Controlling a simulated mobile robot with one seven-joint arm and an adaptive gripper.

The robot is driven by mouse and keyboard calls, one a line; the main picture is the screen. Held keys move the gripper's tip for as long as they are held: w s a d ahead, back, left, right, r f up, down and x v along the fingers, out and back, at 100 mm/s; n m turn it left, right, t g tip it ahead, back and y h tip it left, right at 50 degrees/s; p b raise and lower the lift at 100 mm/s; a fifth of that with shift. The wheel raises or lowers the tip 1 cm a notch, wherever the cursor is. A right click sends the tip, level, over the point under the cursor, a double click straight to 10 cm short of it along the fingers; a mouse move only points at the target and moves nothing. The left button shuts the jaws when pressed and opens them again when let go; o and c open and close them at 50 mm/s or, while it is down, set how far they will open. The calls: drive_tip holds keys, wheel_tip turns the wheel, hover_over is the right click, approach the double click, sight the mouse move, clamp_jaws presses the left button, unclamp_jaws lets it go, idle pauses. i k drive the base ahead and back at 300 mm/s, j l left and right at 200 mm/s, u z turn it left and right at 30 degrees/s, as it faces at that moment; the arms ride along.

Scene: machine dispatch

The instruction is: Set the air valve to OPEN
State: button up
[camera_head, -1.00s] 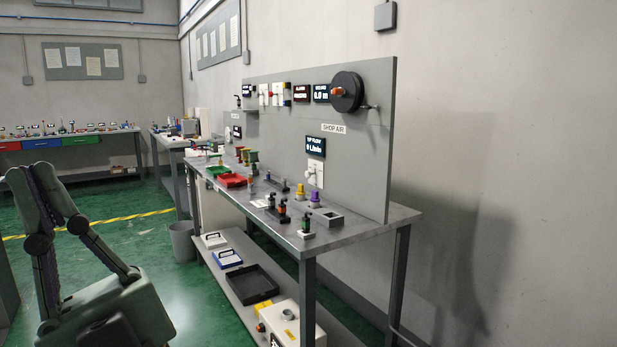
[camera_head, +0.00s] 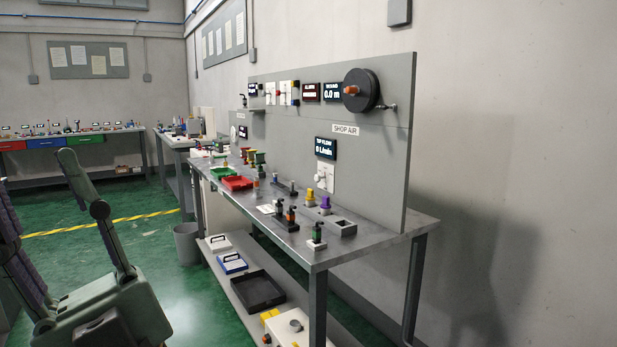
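A white valve plate (camera_head: 324,178) is mounted low on the grey panel, under the SHOP AIR label (camera_head: 346,129). A small light handle shows on the plate, but its setting is too small to read. The TIP FLOW display (camera_head: 326,148) just above it reads 0 L/min. My arm's links show at the left edge of the head view, well away from the panel. My gripper is not in view.
The workbench (camera_head: 385,235) carries a red tray (camera_head: 237,183), a green tray (camera_head: 219,171) and several small tools and fittings. A black tray (camera_head: 258,291) lies on the lower shelf. A grey bin (camera_head: 187,243) stands on the floor. Open green floor lies left of the bench.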

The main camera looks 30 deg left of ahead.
sight(317, 179)
drive_tip(key=i+j+u, duration=0.1)
drive_tip(key=i+j, duration=0.3)
drive_tip(key=i+j+u, duration=0.1)
drive_tip(key=i+j, duration=0.3)
drive_tip(key=i, duration=0.15)
drive_tip(key=i+j+u, duration=0.15)
drive_tip(key=i+j, duration=0.2)
drive_tip(key=i, duration=0.15)
drive_tip(key=i+j+u, duration=0.1)
drive_tip(key=i+j, duration=0.2)
drive_tip(key=i, duration=0.25)
